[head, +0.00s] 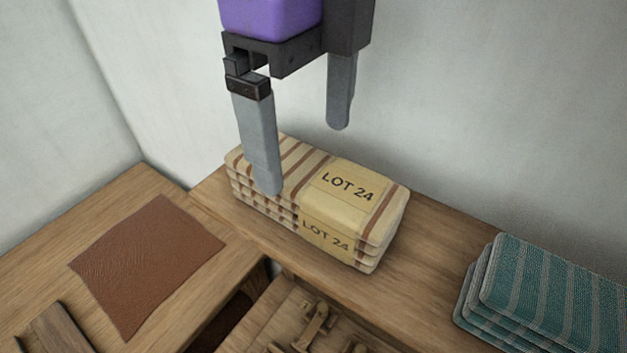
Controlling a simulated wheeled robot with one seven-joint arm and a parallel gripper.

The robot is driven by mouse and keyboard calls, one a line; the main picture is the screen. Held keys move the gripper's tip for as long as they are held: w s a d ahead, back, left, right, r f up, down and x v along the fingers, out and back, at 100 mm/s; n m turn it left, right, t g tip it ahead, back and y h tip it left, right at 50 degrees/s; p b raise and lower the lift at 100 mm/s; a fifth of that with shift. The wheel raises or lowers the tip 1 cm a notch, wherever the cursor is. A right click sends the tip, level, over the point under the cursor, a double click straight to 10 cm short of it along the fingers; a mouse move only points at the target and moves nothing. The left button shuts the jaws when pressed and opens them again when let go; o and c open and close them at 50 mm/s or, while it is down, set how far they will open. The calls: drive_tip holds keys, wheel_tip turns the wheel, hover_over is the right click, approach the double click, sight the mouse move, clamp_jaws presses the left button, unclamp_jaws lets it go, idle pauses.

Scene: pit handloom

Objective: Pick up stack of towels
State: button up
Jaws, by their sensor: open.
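A stack of folded cream towels with brown stripes (375,205) lies on the wooden bench against the back wall. A tan band marked "LOT 24" wraps around it. My gripper (304,160) is open, its two grey fingers pointing down over the stack. The left finger is in front of the stack's left part in the picture and hides some of it. The right finger's tip shows against the wall, above and behind the stack. I cannot tell whether either finger touches the towels. A second stack of folded teal striped towels (550,290) lies at the right.
A brown leather-like sheet (147,265) lies flat on the wooden surface at left. A dark opening and a wooden part with small fittings (310,320) are at the front. White walls stand close behind. Bare bench (435,255) shows between the two stacks.

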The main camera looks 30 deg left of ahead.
sight(311, 169)
drive_tip(key=f, duration=0.1)
drive_tip(key=f+p, duration=0.1)
drive_tip(key=f, duration=0.3)
drive_tip(key=shift+s+d, duration=0.15)
drive_tip(key=shift+d, duration=0.1)
drive_tip(key=shift+r, duration=0.1)
drive_tip(key=c, duration=1.6)
